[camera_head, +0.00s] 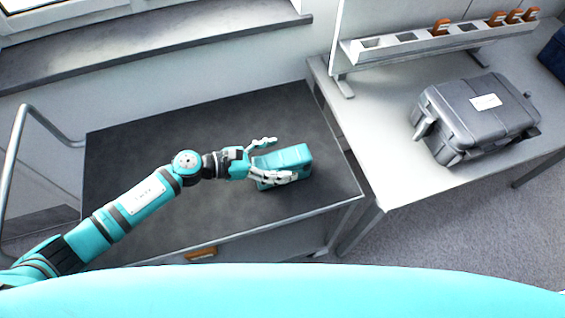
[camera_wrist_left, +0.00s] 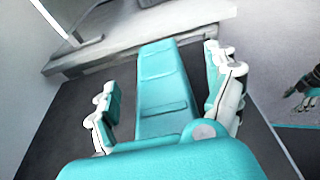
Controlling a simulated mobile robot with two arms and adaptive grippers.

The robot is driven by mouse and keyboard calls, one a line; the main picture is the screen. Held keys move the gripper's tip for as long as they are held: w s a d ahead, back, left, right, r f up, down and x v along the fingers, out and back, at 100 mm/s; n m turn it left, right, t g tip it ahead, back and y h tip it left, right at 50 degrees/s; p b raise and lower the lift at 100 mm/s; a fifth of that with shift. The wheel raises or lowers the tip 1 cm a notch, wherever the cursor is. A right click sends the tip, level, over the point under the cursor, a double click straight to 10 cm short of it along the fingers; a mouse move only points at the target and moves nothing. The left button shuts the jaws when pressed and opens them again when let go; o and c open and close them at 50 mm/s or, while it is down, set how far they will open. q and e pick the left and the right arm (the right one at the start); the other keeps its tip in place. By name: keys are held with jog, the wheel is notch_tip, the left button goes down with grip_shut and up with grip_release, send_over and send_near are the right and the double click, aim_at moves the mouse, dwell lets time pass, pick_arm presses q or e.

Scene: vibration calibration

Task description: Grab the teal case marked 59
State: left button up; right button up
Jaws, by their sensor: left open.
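The teal case (camera_head: 290,156) lies on the dark top of a cart (camera_head: 130,155), near its right end. No number can be read on it. My left gripper (camera_head: 284,158) is open at the case, with one finger beyond its far side and the other along its near side. In the left wrist view the case (camera_wrist_left: 163,90) lies lengthwise between the two spread fingers of my left gripper (camera_wrist_left: 162,80). Gaps show on both sides, and the near end of the case is hidden by the gripper body. What looks like my right gripper (camera_wrist_left: 304,88) shows at the right edge, too small to judge.
A grey table (camera_head: 385,105) stands right of the cart, bearing a large grey case (camera_head: 475,120) and a white rack (camera_head: 410,45) with orange-brown pieces. A window sill (camera_head: 150,40) runs behind. The cart's left half is clear apart from my arm.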

pick_arm(q)
jog(key=shift+c, duration=0.4)
jog(key=c, duration=1.6)
jog(key=shift+c, duration=0.3)
jog(key=shift+r, duration=0.15)
